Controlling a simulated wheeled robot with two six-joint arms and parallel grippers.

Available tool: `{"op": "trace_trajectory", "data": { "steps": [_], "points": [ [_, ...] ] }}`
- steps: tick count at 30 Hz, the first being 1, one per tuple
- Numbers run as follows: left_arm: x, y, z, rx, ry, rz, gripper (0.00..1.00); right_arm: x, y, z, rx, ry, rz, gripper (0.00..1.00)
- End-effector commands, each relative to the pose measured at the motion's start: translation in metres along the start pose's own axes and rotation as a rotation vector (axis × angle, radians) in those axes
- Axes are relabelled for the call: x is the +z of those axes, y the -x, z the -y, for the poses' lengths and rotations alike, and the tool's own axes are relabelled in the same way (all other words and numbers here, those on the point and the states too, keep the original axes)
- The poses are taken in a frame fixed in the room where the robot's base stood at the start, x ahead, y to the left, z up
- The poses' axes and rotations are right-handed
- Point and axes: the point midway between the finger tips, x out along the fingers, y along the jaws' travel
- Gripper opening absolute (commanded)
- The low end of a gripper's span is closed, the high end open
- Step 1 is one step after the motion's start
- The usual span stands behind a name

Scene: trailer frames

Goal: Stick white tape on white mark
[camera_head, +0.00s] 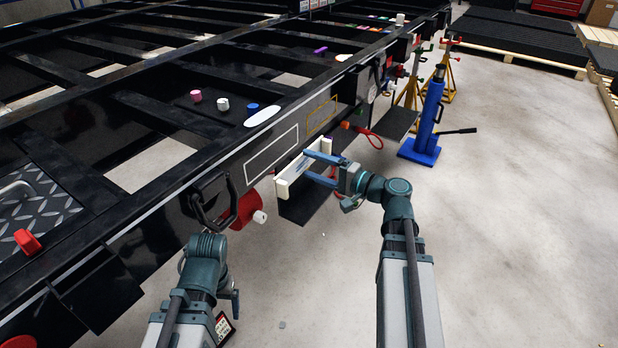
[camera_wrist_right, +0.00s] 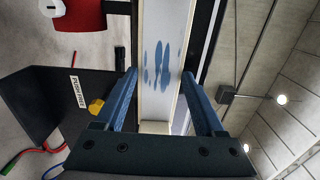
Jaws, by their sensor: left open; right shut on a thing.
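My right gripper (camera_head: 322,166) is shut on a white strip-like piece (camera_head: 291,178), taken as the white tape, and holds it near the side of the black trailer frame. In the right wrist view the piece (camera_wrist_right: 162,30) runs between the two blue fingers (camera_wrist_right: 163,100), with bluish streaks on its face. The white mark (camera_head: 271,152) is a white rectangular outline on the frame's side, just above and left of the held piece. I cannot tell whether the piece touches the frame. My left gripper (camera_head: 234,298) is low at bottom left, away from the mark; its fingers are mostly hidden.
A yellow outline (camera_head: 321,115) sits right of the white mark. A red part with a white end (camera_head: 260,216) juts out below it. Small pink (camera_head: 195,96), white (camera_head: 223,104) and blue (camera_head: 252,107) pieces lie on the frame.

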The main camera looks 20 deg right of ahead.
Motion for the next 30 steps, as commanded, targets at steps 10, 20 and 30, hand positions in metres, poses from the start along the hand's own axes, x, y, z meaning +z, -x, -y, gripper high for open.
{"op": "trace_trajectory", "data": {
  "steps": [10,20,30],
  "points": [
    [0.0,-0.004,0.0,0.0,0.0,0.0,0.91,-0.005,0.0,-0.001,-0.015,0.002,-0.013,0.17],
    [0.0,-0.004,0.0,0.0,0.0,0.0,0.91,-0.005,-0.028,-0.001,-0.014,0.002,-0.01,0.17],
    [0.0,-0.004,0.0,0.0,0.0,0.0,0.91,-0.006,-0.059,0.0,-0.014,0.002,-0.011,0.17]
  ]
}}
